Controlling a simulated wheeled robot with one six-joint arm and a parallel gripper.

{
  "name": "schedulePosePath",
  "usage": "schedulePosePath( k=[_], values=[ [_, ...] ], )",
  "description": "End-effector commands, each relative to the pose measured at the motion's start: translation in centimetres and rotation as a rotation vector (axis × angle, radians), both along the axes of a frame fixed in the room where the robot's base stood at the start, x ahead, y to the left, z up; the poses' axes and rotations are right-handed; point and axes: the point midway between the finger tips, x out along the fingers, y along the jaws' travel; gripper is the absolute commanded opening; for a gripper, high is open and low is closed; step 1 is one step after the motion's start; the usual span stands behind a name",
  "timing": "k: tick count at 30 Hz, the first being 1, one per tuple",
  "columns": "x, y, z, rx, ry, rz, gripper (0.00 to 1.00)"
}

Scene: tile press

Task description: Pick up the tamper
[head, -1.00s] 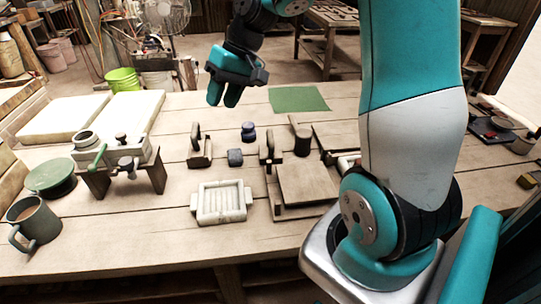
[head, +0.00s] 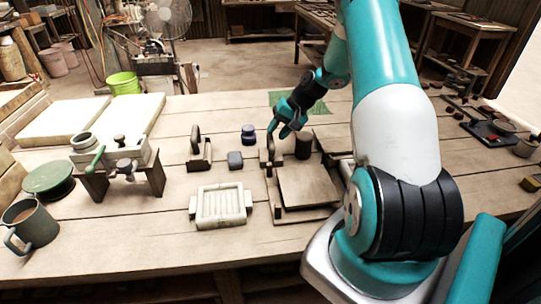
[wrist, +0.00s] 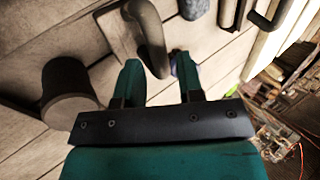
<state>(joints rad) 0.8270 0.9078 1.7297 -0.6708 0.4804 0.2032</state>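The likely tamper is a dark upright curved handle on a flat base (head: 269,153), just left of a brown cylinder (head: 303,146). It also shows in the wrist view (wrist: 149,38), its near end lying in the picture between my fingertips. My gripper (head: 278,132) is above and behind it, pointing down. In the wrist view my gripper (wrist: 158,68) is open, with a clear gap between its teal fingers. I cannot tell whether a finger touches the handle. The brown cylinder stands left of my fingers in the wrist view (wrist: 68,92).
A press board (head: 308,186) lies in front. A dark blue knobbed piece (head: 248,134), a grey-blue block (head: 235,160), another handled block (head: 199,153) and a pale ribbed mould (head: 220,206) are to the left. A green cloth (head: 286,98) lies behind.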

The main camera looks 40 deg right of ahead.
Motion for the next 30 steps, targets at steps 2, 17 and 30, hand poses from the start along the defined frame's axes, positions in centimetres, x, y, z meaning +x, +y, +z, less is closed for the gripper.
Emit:
schedulePosePath(
  k=[2,17,30],
  values=[
    [0.3,0.4,-0.7,0.000,0.000,0.000,0.35],
    [2.2,2.3,-5.4,-0.001,-0.001,-0.001,0.35],
    [2.2,2.4,-5.6,-0.001,-0.001,-0.001,0.00]
  ],
)
